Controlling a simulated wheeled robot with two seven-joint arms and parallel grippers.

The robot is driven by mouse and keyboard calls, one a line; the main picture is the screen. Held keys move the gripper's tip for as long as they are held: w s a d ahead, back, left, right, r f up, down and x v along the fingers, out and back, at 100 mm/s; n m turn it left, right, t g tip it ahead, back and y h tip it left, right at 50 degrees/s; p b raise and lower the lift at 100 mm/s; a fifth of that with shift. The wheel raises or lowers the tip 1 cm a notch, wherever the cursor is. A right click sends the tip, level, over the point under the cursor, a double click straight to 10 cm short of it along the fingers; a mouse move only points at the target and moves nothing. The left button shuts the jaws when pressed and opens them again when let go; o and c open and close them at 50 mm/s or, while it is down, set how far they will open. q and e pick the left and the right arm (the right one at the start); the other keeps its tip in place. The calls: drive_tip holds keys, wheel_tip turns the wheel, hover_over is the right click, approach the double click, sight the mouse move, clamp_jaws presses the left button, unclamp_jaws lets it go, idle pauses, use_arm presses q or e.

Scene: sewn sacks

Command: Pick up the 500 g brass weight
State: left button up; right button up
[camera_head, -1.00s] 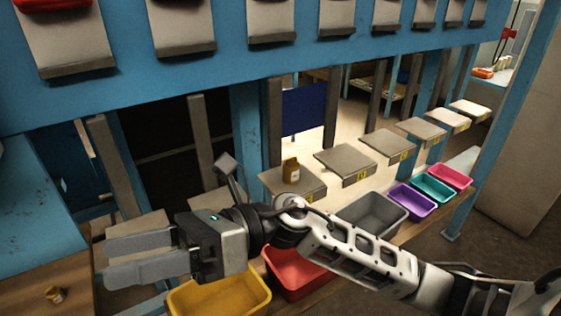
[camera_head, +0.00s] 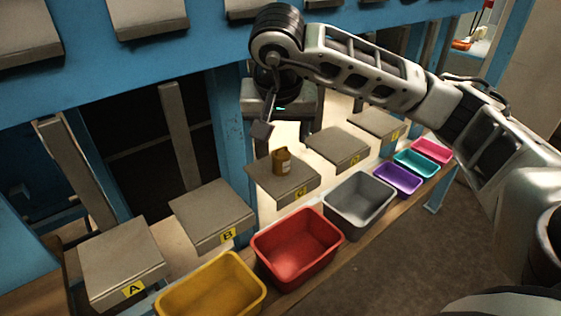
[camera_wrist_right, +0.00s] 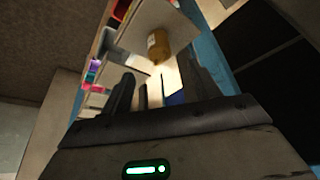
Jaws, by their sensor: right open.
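A brass-coloured piece with a pale label (camera_head: 282,161) stands on the grey plate right of plate B; its marking is too small to read. In the right wrist view the brass piece (camera_wrist_right: 158,46) is beyond the fingertips, roughly in line with the gap between them. My right gripper (camera_wrist_right: 158,85) is open and empty, apart from the piece. In the head view my right gripper (camera_head: 282,100) is above and behind the piece, its fingers mostly hidden by its own body. My left gripper is not in view.
Grey plates stand in a row, including plate A (camera_head: 120,262) and plate B (camera_head: 212,212). In front are yellow (camera_head: 212,290), red (camera_head: 298,246) and grey (camera_head: 359,204) bins, with smaller coloured ones further right. Blue frame posts (camera_head: 230,125) stand behind the plates.

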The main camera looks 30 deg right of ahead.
sight(281, 154)
drive_tip(key=p+x, duration=0.1)
drive_tip(key=x, duration=0.9)
drive_tip(key=shift+d, duration=0.1)
drive_tip(key=shift+r, duration=0.15)
clamp_jaws()
